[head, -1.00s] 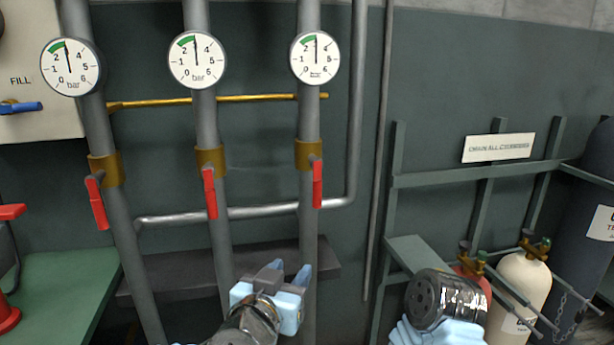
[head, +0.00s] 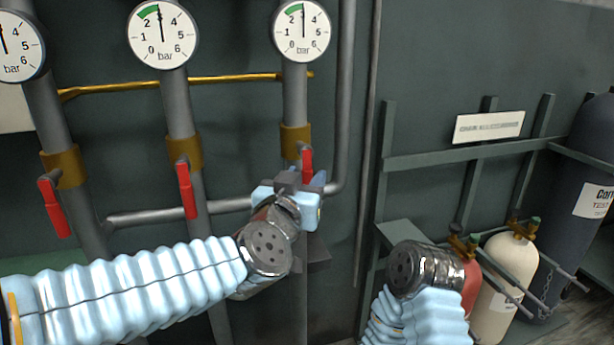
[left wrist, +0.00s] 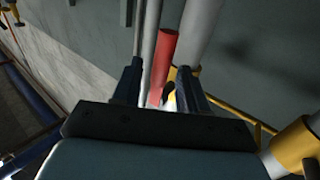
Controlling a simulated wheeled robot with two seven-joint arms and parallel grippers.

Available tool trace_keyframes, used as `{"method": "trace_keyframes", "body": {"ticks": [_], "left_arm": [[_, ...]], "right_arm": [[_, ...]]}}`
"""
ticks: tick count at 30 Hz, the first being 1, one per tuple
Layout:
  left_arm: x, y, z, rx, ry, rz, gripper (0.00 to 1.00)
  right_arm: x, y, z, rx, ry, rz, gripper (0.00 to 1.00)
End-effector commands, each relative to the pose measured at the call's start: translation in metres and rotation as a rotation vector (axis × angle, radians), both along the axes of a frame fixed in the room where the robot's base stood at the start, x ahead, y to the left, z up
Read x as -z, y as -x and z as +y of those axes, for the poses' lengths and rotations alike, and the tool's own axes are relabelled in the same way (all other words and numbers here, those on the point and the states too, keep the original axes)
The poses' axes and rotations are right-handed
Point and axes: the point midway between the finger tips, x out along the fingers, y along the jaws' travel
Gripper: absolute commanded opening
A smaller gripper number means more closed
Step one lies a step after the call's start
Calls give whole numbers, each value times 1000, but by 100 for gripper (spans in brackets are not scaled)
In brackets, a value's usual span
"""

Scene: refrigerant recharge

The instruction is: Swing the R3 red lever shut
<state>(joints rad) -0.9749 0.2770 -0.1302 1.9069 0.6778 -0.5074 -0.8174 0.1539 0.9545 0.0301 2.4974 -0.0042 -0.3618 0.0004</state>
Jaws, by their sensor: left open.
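Three red levers hang down from brass valve collars on the grey pipes. The rightmost red lever (head: 306,163), which I take as R3, points down along its pipe; no R3 label is readable. My left gripper (head: 305,181) is just below and around its lower end, partly hiding it. In the left wrist view the red lever (left wrist: 165,62) stands between the two open fingers (left wrist: 158,72), with visible space to both sides; I cannot tell if either finger touches it. My right gripper is not in view.
The middle red lever (head: 186,190) and left red lever (head: 54,206) hang to the left. A horizontal grey pipe (head: 150,215) runs behind the vertical pipes. Gas cylinders (head: 512,270) stand in a rack (head: 450,158) at the right.

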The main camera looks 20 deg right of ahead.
Motion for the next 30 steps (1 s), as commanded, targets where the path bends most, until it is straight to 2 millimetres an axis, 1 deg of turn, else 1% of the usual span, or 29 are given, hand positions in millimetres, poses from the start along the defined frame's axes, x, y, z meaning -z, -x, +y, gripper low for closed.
{"method": "trace_keyframes", "body": {"ticks": [1, 5, 14, 17, 21, 23, 30], "left_arm": [[0, -6, -3, -1, -1, 1, 43], [0, -15, -9, 0, -1, 1, 43], [0, -16, -10, 0, 0, 0, 43], [0, -16, -10, 0, 0, 0, 29], [0, -16, -10, 0, 0, 0, 8], [0, -16, -10, 0, 0, 0, 0], [0, -16, -10, 0, 0, 0, 0]], "right_arm": [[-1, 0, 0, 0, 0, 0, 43], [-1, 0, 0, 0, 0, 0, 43], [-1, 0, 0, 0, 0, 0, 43], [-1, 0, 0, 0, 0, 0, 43], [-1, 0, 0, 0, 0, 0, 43], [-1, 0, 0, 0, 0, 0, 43], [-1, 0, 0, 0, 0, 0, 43]]}}
